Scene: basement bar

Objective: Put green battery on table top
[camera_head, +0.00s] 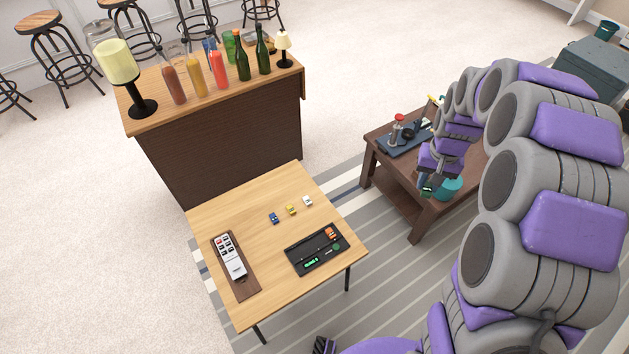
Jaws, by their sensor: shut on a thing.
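My gripper (428,187) is at the end of my purple and grey arm, over the left front part of the dark wooden table at the right. It is shut on a small dark and green thing, which looks like the green battery (427,186); the fingers hide part of it. A light wooden table (240,208) stands in the lower middle, to the left of my gripper and apart from it. A black tray (300,248) on it holds small green and orange items.
A remote (229,257) lies on a brown board at the light table's left. Three small toy cars (291,210) sit near its middle, with bare wood around them. A bar counter (230,150) with bottles stands behind.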

